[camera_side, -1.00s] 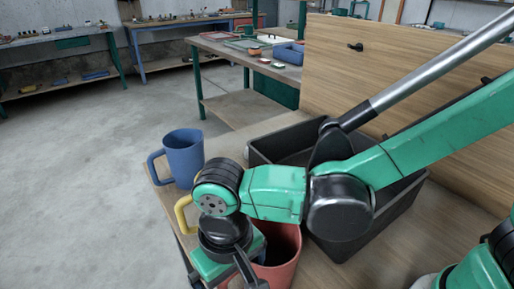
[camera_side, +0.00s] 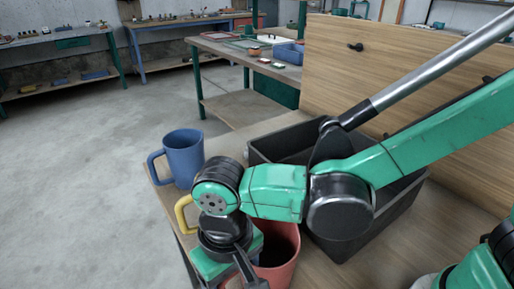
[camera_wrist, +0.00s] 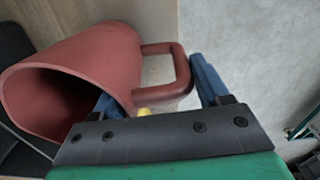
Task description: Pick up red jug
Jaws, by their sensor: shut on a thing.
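The red jug (camera_side: 281,262) stands on the wooden table near its front left edge in the side view, partly hidden by my arm. In the wrist view the red jug (camera_wrist: 75,85) appears with its open mouth toward the left and its handle toward the right. My gripper (camera_wrist: 155,82) has its blue fingers on either side of the jug's handle and is shut on it. In the side view my gripper (camera_side: 242,272) is beside the jug, and the fingertips are mostly hidden.
A blue jug (camera_side: 184,158) stands at the table's left edge. A yellow handle (camera_side: 182,214) shows behind my wrist, its body hidden. A black crate (camera_side: 408,205) lies behind the red jug, in front of a wooden panel (camera_side: 400,85). Other benches stand farther back.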

